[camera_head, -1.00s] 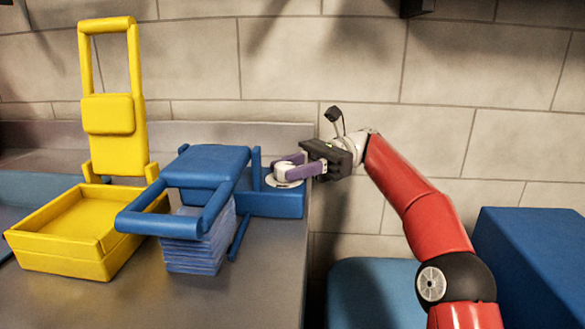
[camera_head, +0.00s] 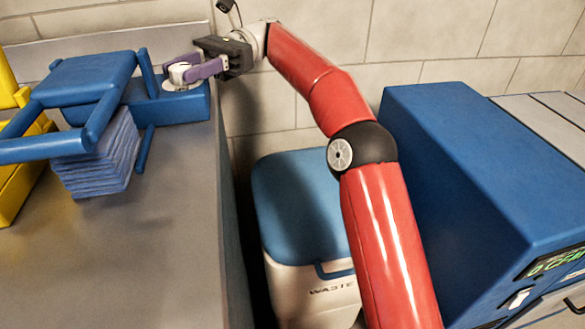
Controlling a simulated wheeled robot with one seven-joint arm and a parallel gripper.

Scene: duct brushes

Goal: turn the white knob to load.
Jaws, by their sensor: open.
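The white knob (camera_head: 180,76) stands on a round pale plate on the low blue base (camera_head: 187,106) of the blue device, at the back right of the grey counter. My gripper (camera_head: 179,69) reaches in from the right with its purple fingers at the knob, one on the far side and one on the near side. The fingers are open, and I cannot tell whether they touch the knob. They hide part of it. No load marking is readable from here.
A stack of blue sheets (camera_head: 98,160) sits under the device's blue frame (camera_head: 88,78). A yellow tray (camera_head: 12,185) is cut off at the left. Right of the counter stand a waste bin (camera_head: 305,205) with a blue lid and a large blue machine (camera_head: 480,170). The counter's front is clear.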

